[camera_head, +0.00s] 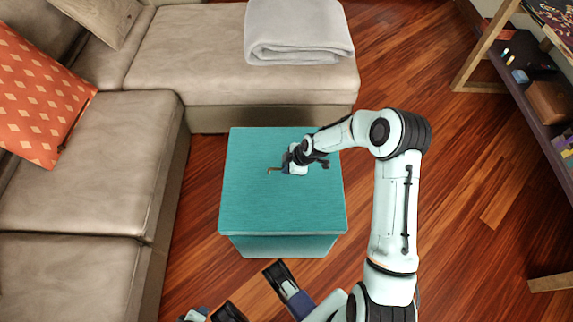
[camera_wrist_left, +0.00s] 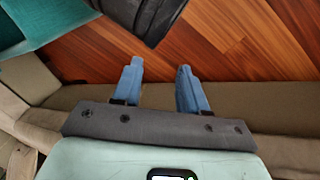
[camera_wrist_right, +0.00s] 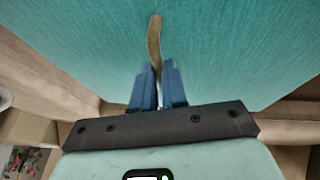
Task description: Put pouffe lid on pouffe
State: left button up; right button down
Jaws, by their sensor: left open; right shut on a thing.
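The teal pouffe lid (camera_head: 270,208) is a flat square on top of the teal pouffe (camera_head: 285,246), whose front side shows below the lid's near edge. I cannot tell whether the lid rests fully on it. My right gripper (camera_head: 284,168) is above the lid's middle, shut on its thin tan handle (camera_head: 270,171). In the right wrist view, the right fingers (camera_wrist_right: 157,70) close around the handle (camera_wrist_right: 154,35), with the lid's surface (camera_wrist_right: 220,45) beyond. My left gripper (camera_wrist_left: 159,70) is open and empty in the left wrist view, over the wooden floor.
A beige sofa (camera_head: 80,210) runs along the left, and its chaise (camera_head: 190,60) stands behind the pouffe. A folded grey blanket (camera_head: 298,30) lies on the chaise. A shelf (camera_head: 535,75) stands at the far right. Wooden floor (camera_head: 480,200) is clear on the right.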

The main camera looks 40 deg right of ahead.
aim_at(283, 175)
notch_tip(283, 175, down, 3)
jog(key=shift+w+f+b, duration=0.1)
jog(key=shift+b, duration=0.95)
pick_arm(q)
jog(key=shift+g, duration=0.5)
jog(key=shift+s+a+f+b, duration=0.2)
jog(key=shift+s+f, duration=0.25)
jog(key=shift+f, duration=0.4)
jog(key=shift+s+a+f+b, duration=0.1)
jog(key=shift+s+a+f, duration=0.2)
jog(key=shift+s+f, duration=0.35)
jog(key=shift+s+a+f+b, duration=0.1)
jog(key=shift+s+a+f, duration=0.2)
jog(key=shift+f, duration=0.7)
pick_arm(e)
jog(key=shift+f, duration=0.95)
pick_arm(q)
jog(key=shift+d+r+p, duration=0.1)
jog(key=shift+r+p, duration=0.2)
jog(key=shift+r, duration=0.05)
jog(key=shift+f+b, duration=0.5)
jog(key=shift+f, duration=0.05)
pick_arm(e)
jog(key=shift+f, duration=0.95)
